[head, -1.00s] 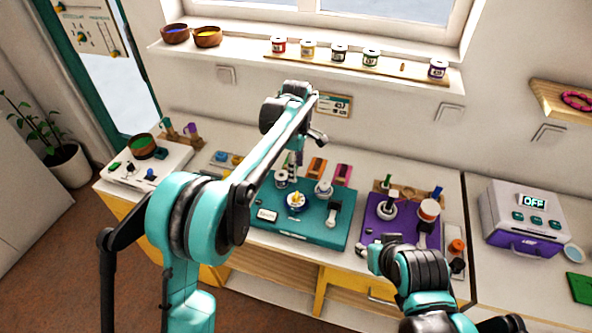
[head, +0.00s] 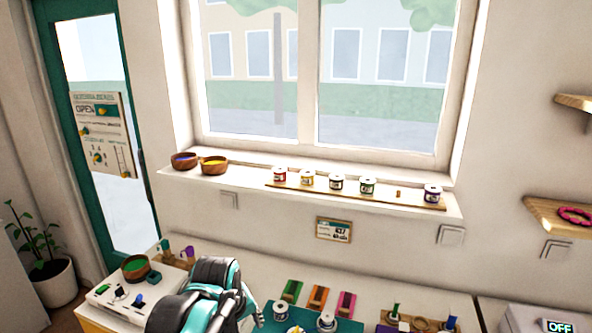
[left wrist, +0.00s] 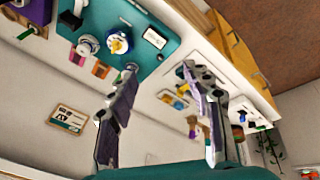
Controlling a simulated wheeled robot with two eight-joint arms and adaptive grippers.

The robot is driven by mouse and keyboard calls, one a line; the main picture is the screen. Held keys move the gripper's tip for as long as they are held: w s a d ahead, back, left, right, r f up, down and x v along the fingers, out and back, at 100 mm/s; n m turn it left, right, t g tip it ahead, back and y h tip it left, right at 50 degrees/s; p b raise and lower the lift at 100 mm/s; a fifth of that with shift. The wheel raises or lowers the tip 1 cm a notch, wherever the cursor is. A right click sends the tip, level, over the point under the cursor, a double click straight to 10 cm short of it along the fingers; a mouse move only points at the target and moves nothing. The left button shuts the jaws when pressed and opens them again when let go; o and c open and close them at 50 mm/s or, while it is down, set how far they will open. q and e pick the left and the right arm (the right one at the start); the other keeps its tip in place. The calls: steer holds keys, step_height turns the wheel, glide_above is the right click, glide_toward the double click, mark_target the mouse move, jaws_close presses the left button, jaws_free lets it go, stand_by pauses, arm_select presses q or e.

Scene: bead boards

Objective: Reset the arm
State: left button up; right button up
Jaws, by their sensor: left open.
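My left arm (head: 205,295) reaches up from the bottom edge in the head view, at the left part of the counter. In the left wrist view my left gripper (left wrist: 160,72) has its two fingers spread wide with nothing between them. Beyond the fingers is the teal bead board (left wrist: 178,22), with a yellow-topped round piece (left wrist: 118,42) and a white label on it. Only the far edge of the teal board (head: 270,325) shows in the head view. My right arm and gripper are out of both current views.
A window sill (head: 245,190) holds two wooden bowls and a row of spools. A white box with a wooden bowl (head: 136,267) stands at the counter's left. Green, orange and pink pieces (head: 318,298) lie behind the board. A device reading OFF (head: 560,326) is at bottom right.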

arm_select(q)
steer(key=s+a+f+m+t, duration=0.1)
steer(key=s+a+f+m, duration=0.1)
steer(key=s, duration=0.2)
steer(key=s+a+f+m+t, duration=0.1)
steer(key=s+a+f+m, duration=0.1)
steer(key=s, duration=0.3)
steer(key=s+a+f+m+t+b, duration=0.1)
steer(key=s+a+f+m, duration=0.1)
steer(key=s+f, duration=0.1)
steer(key=shift+s+m, duration=0.3)
steer(key=shift+s, duration=0.55)
